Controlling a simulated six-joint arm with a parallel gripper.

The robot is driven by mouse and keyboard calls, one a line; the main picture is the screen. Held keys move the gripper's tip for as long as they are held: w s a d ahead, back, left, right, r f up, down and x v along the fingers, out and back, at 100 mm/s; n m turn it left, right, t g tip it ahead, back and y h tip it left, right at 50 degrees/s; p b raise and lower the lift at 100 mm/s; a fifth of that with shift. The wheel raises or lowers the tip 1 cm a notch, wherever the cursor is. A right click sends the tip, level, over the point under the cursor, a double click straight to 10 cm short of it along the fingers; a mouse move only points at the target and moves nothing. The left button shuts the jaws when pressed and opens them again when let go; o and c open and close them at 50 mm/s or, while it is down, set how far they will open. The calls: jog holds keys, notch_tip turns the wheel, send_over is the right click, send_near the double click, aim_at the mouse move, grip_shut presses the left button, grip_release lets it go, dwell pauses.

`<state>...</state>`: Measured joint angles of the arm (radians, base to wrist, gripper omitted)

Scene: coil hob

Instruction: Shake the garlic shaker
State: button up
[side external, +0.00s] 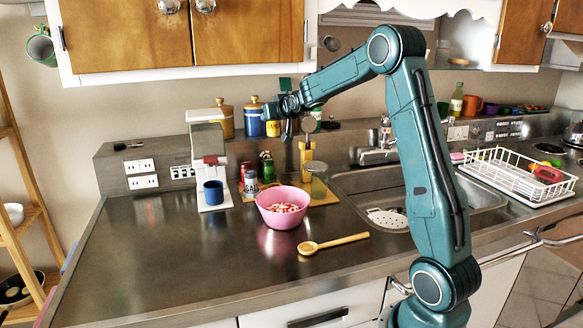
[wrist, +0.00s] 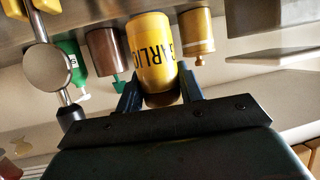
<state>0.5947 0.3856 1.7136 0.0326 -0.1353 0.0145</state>
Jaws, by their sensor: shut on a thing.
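The garlic shaker is a yellow cylinder with dark lettering reading GARLIC (wrist: 155,55), upside down in the wrist view. My gripper (wrist: 160,95) is shut on it, with one dark finger on each side near its capped end. In the side external view, the yellow shaker (side external: 272,129) shows beneath my gripper (side external: 284,112), at the back ledge. I cannot tell whether its base touches the ledge.
A pink bowl (side external: 283,208) with small pieces in it stands on the counter, with a wooden spoon (side external: 334,243) in front. A white coffee machine (side external: 207,150) with a blue mug (side external: 213,192) stands left. The sink (side external: 357,184) is right. The left counter is clear.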

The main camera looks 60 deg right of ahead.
jog(key=shift+f, duration=0.5)
jog(key=f+g, duration=0.1)
jog(key=f, duration=0.1)
jog(key=s+a+f+n+g, duration=0.1)
jog(key=f, duration=0.1)
jog(key=f+n+g, duration=0.1)
jog(key=f, duration=0.1)
jog(key=shift+s+a, duration=0.15)
jog(key=shift+s, duration=0.1)
jog(key=s+a+f+n+g+h, duration=0.3)
jog(key=s+a+n+g, duration=0.4)
jog(key=s+a+g, duration=0.3)
jog(key=shift+s+a+f+g+h, duration=0.35)
jog(key=shift+a+f+g, duration=0.3)
jog(key=shift+g, duration=0.35)
jog(key=shift+f, duration=2.4)
